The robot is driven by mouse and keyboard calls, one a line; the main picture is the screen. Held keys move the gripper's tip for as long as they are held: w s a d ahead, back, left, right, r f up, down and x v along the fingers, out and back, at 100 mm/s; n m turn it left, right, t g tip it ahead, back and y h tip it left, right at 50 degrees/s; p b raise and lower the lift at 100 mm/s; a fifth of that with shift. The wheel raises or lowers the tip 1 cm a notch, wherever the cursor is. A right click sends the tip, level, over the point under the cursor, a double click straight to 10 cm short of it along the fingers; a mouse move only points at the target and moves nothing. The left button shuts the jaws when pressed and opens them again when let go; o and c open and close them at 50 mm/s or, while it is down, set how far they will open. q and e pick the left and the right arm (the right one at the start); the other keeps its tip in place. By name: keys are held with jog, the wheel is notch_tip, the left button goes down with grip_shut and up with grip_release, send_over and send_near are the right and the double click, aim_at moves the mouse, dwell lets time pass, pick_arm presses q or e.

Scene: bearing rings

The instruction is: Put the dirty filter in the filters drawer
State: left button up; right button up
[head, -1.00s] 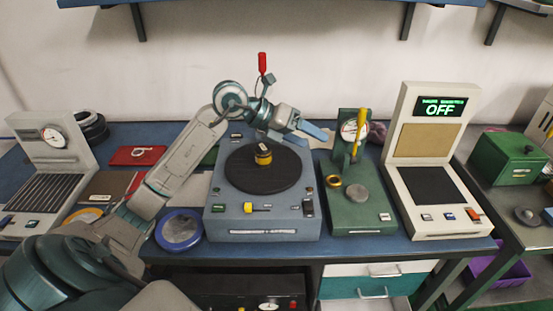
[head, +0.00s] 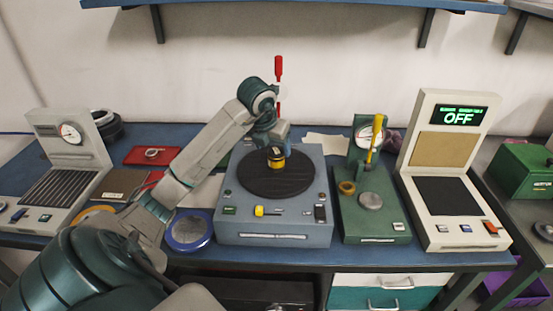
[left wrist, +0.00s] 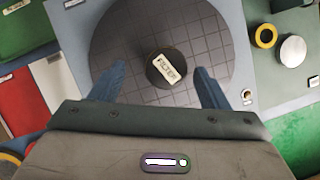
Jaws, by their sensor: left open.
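A small dark and yellow cylinder (head: 276,163) stands upright on the round black plate of a blue-grey machine. In the left wrist view, a label reading FILTER is on top of this cylinder (left wrist: 168,67). My left gripper (head: 275,138) is just above it, pointing down. In the left wrist view, my open left gripper (left wrist: 158,82) has one blue finger to each side of the cylinder, with nothing held. A white drawer (head: 350,280) and a teal drawer (head: 350,299) show below the table at lower right; no label is readable. My right gripper is out of view.
A green press (head: 375,225) with a yellow lever and a white device (head: 455,215) reading OFF stand right of the blue-grey machine (head: 300,232). A blue-rimmed disc (head: 188,230) and a red tray (head: 152,155) lie to the left. A shelf (head: 290,6) hangs above.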

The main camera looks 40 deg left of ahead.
aim_at(276, 151)
pick_arm(q)
jog(key=x, duration=0.1)
jog(key=p+x, duration=0.1)
jog(key=x, duration=0.1)
jog(key=shift+w+d+f, duration=0.25)
jog(key=shift+d+f, duration=0.05)
jog(key=shift+d, duration=0.1)
jog(key=shift+w+a+f, duration=0.15)
jog(key=shift+w+f, duration=0.05)
jog(key=shift+f, duration=0.3)
jog(key=c, duration=1.2)
jog(key=shift+o, duration=0.2)
jog(key=shift+r, duration=0.1)
